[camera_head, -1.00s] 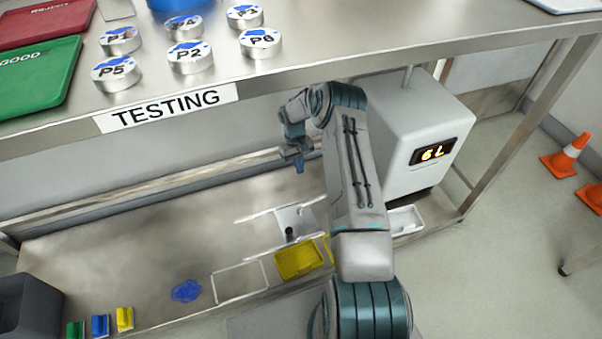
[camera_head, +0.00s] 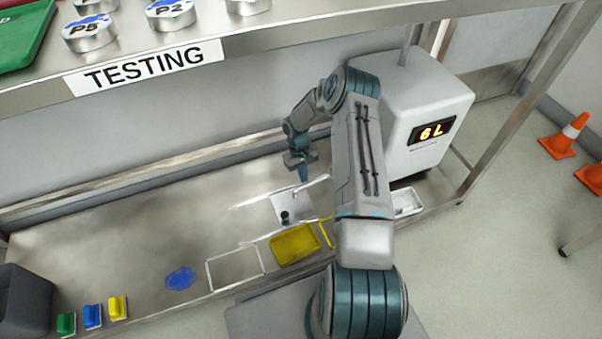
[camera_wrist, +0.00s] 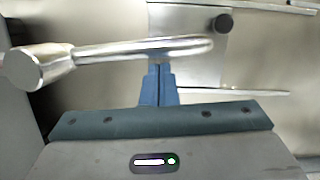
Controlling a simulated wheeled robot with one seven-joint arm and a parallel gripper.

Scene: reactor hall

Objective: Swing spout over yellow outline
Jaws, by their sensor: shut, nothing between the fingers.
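The spout (camera_wrist: 130,52) is a shiny metal tube running from a round joint at the left of the wrist view to a rounded free end. In the head view it seems to be the thin bar (camera_head: 316,183) beside my gripper. My gripper (camera_head: 303,177) is shut and empty. In the wrist view its blue fingertips (camera_wrist: 158,70) are right at the tube's side; I cannot tell whether they touch it. The yellow outline (camera_head: 327,233) lies on the lower shelf, partly hidden by my arm, just right of a yellow tray (camera_head: 296,246).
A white machine (camera_head: 425,100) reading "6 L" stands right of my arm. A metal plate with a black round part (camera_head: 285,217) lies below my gripper. A white outline (camera_head: 234,268), blue splat (camera_head: 180,278) and small coloured blocks (camera_head: 93,316) lie leftward. The TESTING bench (camera_head: 250,45) overhangs.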

